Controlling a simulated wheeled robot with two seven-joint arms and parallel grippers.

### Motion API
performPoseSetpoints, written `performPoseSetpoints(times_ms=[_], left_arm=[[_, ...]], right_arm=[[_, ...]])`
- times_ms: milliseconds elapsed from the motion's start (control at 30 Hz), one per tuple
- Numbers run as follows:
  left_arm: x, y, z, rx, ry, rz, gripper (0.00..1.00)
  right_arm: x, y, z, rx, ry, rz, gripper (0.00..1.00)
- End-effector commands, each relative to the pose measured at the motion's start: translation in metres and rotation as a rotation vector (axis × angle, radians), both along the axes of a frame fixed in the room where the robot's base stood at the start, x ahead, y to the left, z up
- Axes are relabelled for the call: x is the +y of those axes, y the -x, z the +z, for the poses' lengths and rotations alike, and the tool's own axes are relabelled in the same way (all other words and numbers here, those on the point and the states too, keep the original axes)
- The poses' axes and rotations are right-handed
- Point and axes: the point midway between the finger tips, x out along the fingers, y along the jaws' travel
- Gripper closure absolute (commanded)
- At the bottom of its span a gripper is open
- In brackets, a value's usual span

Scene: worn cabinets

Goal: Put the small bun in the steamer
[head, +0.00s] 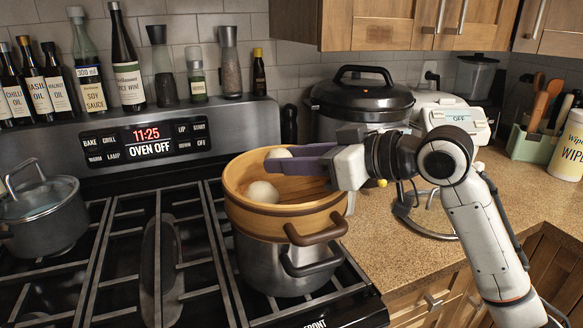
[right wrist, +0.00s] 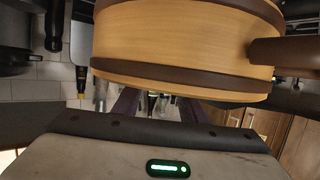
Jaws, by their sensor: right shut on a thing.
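The steamer (head: 300,212) is a round light-wood basket with brown bands and handles, open at the top and set on a metal pot. A white bun (head: 263,191) lies inside it. My right gripper (head: 281,164) reaches in from the right over the rim. Its purple fingers are shut on a small white bun (head: 278,153), held above the basket opening. In the right wrist view the steamer wall (right wrist: 180,45) fills the upper middle and hides the fingertips and the held bun. My left gripper is out of view.
The metal pot (head: 270,265) stands at the stove's right front. A lidded pot (head: 38,212) sits on the left burner. A dark cooker (head: 360,97) and a white appliance (head: 440,105) stand behind my right arm. Bottles line the stove's back. The front right counter (head: 390,265) is clear.

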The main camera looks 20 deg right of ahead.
Motion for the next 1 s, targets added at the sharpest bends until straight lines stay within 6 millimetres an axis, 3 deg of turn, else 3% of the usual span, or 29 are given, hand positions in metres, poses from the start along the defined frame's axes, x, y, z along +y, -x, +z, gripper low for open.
performPoseSetpoints(times_ms=[100,867,900,1000], left_arm=[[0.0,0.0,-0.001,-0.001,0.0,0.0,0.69],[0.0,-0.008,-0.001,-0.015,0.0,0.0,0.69],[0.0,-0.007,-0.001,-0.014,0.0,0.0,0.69],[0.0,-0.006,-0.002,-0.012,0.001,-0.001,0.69]], right_arm=[[0.0,0.0,-0.013,0.0,-0.002,0.0,0.83],[0.0,0.001,-0.03,0.007,0.003,0.002,0.83],[0.001,0.001,-0.03,0.011,0.004,0.002,0.6],[0.001,0.001,-0.033,0.015,0.005,0.003,0.54]])
